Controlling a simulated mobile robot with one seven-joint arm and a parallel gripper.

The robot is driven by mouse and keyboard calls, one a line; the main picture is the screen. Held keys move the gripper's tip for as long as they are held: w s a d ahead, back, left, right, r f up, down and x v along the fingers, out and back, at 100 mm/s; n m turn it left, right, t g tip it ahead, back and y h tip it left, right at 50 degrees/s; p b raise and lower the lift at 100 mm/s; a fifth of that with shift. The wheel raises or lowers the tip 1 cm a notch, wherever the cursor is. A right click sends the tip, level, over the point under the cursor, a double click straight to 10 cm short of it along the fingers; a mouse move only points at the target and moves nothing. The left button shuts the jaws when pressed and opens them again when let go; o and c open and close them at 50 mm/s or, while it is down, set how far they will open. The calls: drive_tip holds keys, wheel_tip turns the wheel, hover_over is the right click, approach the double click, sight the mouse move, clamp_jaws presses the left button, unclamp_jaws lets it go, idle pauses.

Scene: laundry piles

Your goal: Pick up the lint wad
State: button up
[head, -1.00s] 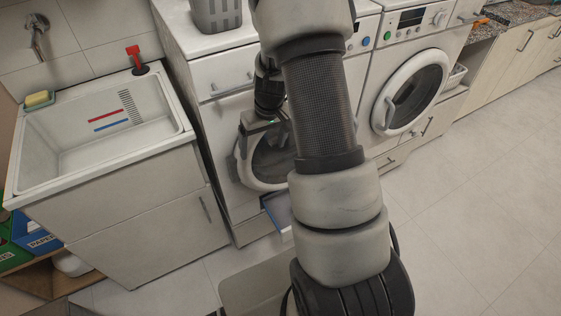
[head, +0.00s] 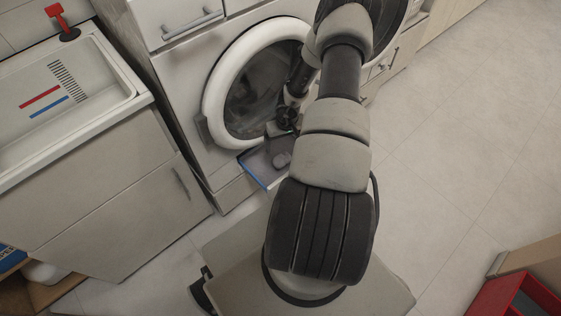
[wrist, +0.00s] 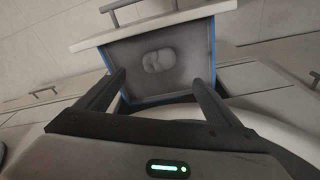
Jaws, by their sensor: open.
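The lint wad (wrist: 158,60) is a small pale grey lump. It lies on the floor of an open, blue-edged drawer (wrist: 200,45) low on the washing machine's front. In the head view the wad (head: 282,159) also shows inside the drawer (head: 252,172), partly beside my arm. My gripper (wrist: 158,80) is open and empty, its two dark fingers spread on either side of the wad in the wrist view. It is above the drawer and appears apart from the wad. In the head view my gripper (head: 282,130) is small and partly hidden by the arm.
The washer's round door (head: 215,85) is just above the drawer. A sink cabinet (head: 100,190) stands at left. A red crate (head: 490,297) is at lower right. The tiled floor (head: 450,130) at right is clear.

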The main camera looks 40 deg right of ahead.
sight(282, 158)
drive_tip(key=f+b, duration=0.1)
drive_tip(key=f, duration=0.3)
drive_tip(key=w+f+b, duration=0.1)
drive_tip(key=f+b, duration=0.1)
drive_tip(key=f, duration=0.3)
drive_tip(key=w+d+f+b, duration=0.1)
drive_tip(key=f, duration=0.3)
drive_tip(key=shift+w+f, duration=0.1)
drive_tip(key=shift+f, duration=0.15)
drive_tip(key=c, duration=1.1)
